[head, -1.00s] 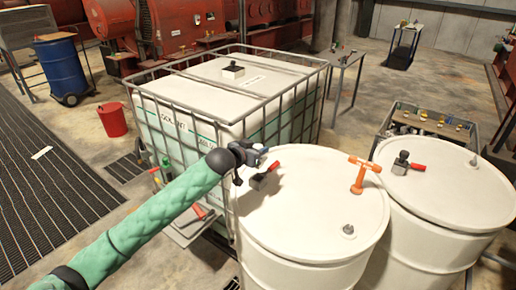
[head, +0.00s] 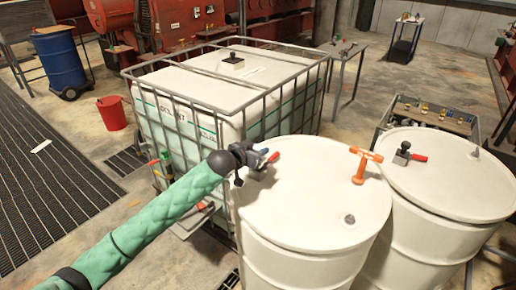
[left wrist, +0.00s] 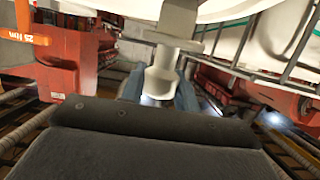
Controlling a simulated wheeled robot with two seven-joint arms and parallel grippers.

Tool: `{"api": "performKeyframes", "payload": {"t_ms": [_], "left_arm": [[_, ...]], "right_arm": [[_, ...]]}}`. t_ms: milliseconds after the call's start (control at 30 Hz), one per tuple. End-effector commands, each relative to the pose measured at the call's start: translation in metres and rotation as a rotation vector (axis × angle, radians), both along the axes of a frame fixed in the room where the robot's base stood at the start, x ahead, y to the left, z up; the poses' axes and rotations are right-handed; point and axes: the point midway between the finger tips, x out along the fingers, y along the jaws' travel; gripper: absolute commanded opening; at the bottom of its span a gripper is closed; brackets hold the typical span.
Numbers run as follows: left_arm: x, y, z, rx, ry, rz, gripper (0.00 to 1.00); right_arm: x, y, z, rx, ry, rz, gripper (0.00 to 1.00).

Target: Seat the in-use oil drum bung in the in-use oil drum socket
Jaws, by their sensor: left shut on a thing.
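My left gripper (head: 252,158) is over the left rim of the front cream drum (head: 310,215), beside a black fitting with a red handle (head: 273,157) on its lid. In the left wrist view my gripper (left wrist: 160,92) is shut on a pale, stepped cylindrical piece, which looks like the bung (left wrist: 160,80). In the head view that piece is mostly hidden by the gripper. A small grey round fitting (head: 349,219) is on the front part of the lid; I cannot tell whether it is the socket. My right gripper is not in view.
A second cream drum (head: 450,185) stands close on the right, with a black and red fitting (head: 405,155). A caged white tank (head: 200,85) is behind.

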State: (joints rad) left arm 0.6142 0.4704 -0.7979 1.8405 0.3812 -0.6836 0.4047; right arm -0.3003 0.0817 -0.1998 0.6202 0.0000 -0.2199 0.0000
Motion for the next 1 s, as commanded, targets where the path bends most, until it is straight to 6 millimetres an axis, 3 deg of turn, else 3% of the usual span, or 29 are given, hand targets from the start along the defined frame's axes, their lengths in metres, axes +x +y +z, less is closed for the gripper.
{"api": "performKeyframes", "payload": {"t_ms": [600, 1000], "left_arm": [[0.000, 0.000, -0.030, -0.001, 0.002, 0.001, 0.07], [0.000, 0.000, -0.034, -0.001, 0.001, 0.000, 0.07]], "right_arm": [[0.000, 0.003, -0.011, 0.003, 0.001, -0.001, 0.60], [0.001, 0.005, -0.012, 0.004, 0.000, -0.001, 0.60]]}}
